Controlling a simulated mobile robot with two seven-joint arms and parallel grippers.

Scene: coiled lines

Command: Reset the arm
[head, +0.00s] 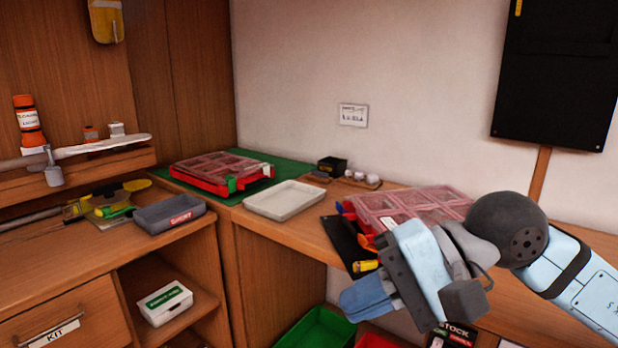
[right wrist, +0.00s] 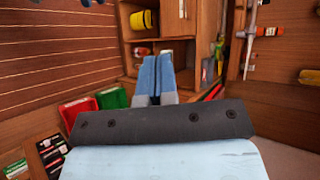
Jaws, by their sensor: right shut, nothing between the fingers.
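My right arm comes in from the right in the head view, bent at a dark round joint. My right gripper (head: 362,302) hangs in front of the desk edge, its blue fingers pointing left. In the right wrist view the two blue fingers (right wrist: 155,80) lie side by side, shut with nothing between them. The gripper stands in front of a red organizer case (head: 410,203) and hides part of it. My left gripper and arm are not in view.
Another red case (head: 222,170) lies on a green mat, with a white tray (head: 285,200) beside it. A grey bin (head: 169,214) is on the left bench. Below are a green bin (head: 318,328) and a white box (head: 165,303) on a shelf. A black panel hangs on the wall.

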